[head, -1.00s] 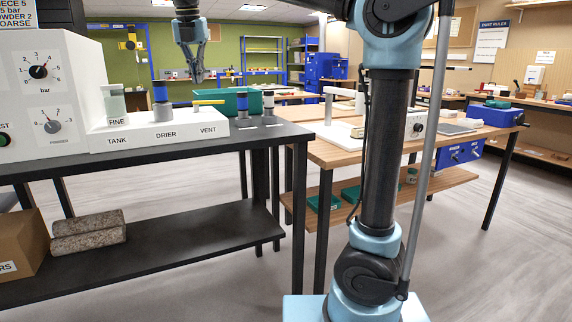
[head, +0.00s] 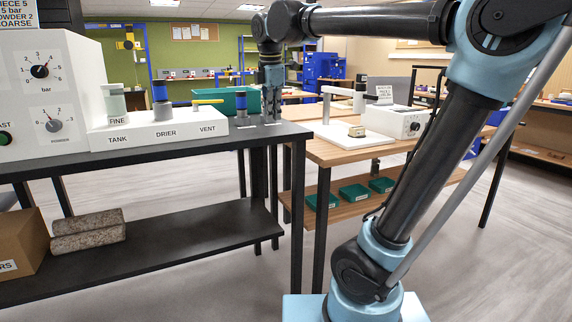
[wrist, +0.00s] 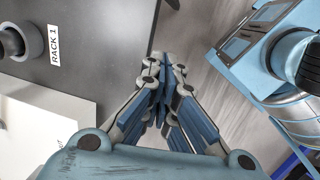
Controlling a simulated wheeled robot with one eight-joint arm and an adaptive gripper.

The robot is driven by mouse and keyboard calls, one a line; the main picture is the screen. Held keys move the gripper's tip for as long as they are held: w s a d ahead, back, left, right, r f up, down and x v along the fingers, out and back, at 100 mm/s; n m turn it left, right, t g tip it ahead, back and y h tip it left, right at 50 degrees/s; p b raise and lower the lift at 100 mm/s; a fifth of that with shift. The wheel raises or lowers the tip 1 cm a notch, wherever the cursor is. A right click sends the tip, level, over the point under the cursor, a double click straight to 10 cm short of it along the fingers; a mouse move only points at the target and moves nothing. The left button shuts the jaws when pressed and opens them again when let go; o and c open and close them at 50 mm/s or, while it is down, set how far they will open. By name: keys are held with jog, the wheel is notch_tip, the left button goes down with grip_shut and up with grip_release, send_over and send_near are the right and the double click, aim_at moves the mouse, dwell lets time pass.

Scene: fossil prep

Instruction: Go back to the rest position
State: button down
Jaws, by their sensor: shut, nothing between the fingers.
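My gripper (head: 272,117) is shut and empty, with its blue-grey fingers pointing down in the head view. It hangs by the right end of the black bench (head: 200,153). In the wrist view the closed fingertips (wrist: 165,65) meet close to the bench edge, with floor showing beyond. Its exact height above the bench top cannot be told. My arm leans to the right from its base, then reaches back left to the gripper.
The white panel (head: 158,132) with tank, drier and vent fittings is further left. A wooden table (head: 330,150) stands to the right. A RACK 1 label (wrist: 54,45) lies on the bench.

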jog(key=s+d+f+m, duration=0.3)
jog(key=d+f+m, duration=0.2)
jog(key=d+f, duration=0.2)
jog(key=s+d+f+m, duration=0.4)
jog(key=d+f+m, duration=0.2)
jog(key=d+f, duration=0.15)
jog(key=s+d+f+m, duration=0.4)
jog(key=s+f+m, duration=0.1)
jog(key=f, duration=0.4)
jog(key=s+d+f+m, duration=0.4)
jog(key=s+f+m, duration=0.2)
jog(key=f, duration=0.3)
jog(key=shift+d+m, duration=0.35)
jog(key=shift+m, duration=0.05)
jog(key=shift+a, duration=0.1)
